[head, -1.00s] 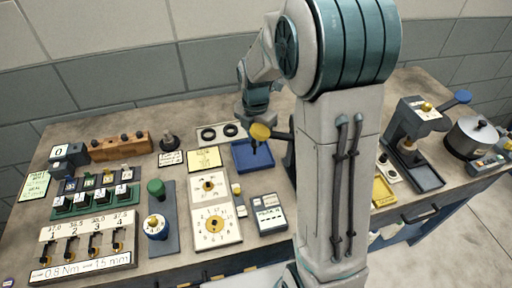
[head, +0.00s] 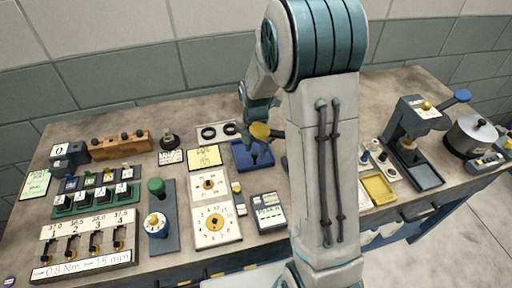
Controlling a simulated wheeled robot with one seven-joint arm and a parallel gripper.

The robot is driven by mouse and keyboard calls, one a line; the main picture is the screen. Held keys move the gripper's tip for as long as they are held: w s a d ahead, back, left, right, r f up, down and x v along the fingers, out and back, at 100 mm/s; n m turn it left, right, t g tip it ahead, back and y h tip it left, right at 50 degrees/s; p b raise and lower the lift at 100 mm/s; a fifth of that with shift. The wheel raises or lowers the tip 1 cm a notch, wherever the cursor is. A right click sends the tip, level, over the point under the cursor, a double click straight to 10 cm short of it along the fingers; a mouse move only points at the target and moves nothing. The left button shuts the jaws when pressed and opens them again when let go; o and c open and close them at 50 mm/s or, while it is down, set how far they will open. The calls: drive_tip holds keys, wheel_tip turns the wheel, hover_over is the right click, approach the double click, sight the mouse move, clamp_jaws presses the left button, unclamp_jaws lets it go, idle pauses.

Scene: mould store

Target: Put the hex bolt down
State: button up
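My gripper (head: 258,119) is small in the head view, at the end of my arm over the back middle of the bench. It is above and behind a round yellow knob, which partly covers it. I cannot make out its fingers or whether they are apart. The hex bolt cannot be picked out with certainty. A small dark shape stands over the blue tray (head: 240,158) just below the knob. It is too small to tell what it is.
The yellow knob (head: 260,131) is on a lever partly hidden by my arm. A yellow note (head: 204,156) and dial panels (head: 217,225) are left of the tray. A press (head: 411,125) and a pot (head: 473,136) stand at the right. A yellow tray (head: 378,189) is nearer.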

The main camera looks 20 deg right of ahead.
sight(256, 152)
drive_tip(key=shift+r, duration=0.1)
wheel_tip(256, 152, up, 12)
drive_tip(key=shift+b, duration=0.4)
drive_tip(key=shift+r, duration=0.1)
